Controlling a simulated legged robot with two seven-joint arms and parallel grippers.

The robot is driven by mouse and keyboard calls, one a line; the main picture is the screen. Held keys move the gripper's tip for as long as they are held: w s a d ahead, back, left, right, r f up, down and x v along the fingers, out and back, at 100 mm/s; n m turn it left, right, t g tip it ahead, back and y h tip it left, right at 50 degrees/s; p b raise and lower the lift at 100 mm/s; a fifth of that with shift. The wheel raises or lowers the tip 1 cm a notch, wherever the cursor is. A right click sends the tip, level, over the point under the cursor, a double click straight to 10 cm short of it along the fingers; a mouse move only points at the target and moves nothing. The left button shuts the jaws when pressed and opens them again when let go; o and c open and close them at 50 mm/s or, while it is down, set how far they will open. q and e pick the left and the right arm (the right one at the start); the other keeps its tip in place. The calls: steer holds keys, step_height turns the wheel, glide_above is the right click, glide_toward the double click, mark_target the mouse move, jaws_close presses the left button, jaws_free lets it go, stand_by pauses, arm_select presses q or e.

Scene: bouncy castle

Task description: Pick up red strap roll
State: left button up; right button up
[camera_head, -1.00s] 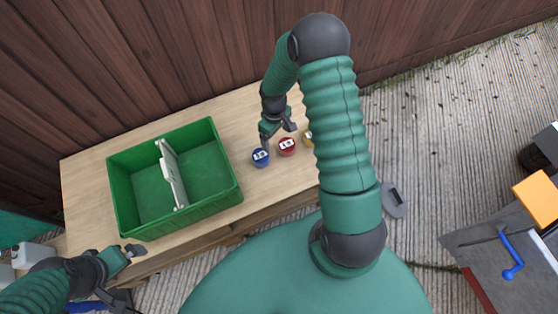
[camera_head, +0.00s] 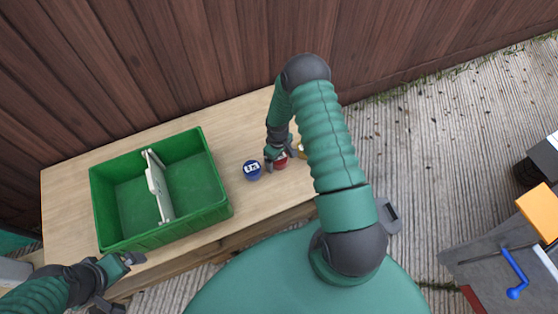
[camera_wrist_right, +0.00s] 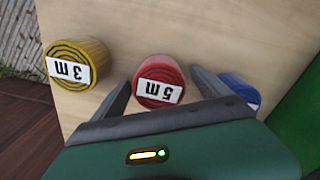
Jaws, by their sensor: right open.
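The red strap roll (camera_head: 281,161) sits on the wooden table, partly covered by my right gripper in the head view. In the right wrist view the red strap roll (camera_wrist_right: 160,82) shows a "5 m" label and lies between the two fingers. My right gripper (camera_head: 279,159) is open, its fingers on either side of the roll; it also shows in the right wrist view (camera_wrist_right: 160,88). I cannot tell whether the fingers touch it. My left gripper (camera_head: 122,262) is by the table's front left edge, empty; its jaw opening is unclear.
A blue strap roll (camera_head: 252,170) and a yellow strap roll (camera_wrist_right: 77,64) stand on either side of the red one. A green crate (camera_head: 222,190) with a white divider (camera_head: 158,185) is to the left on the table (camera_head: 60,205). A wooden wall stands behind.

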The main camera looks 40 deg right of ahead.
steer(key=shift+r, duration=0.15)
steer(key=shift+c, duration=1.3)
steer(key=shift+d, duration=0.1)
steer(key=c, duration=1.2)
steer(key=shift+c, duration=0.8)
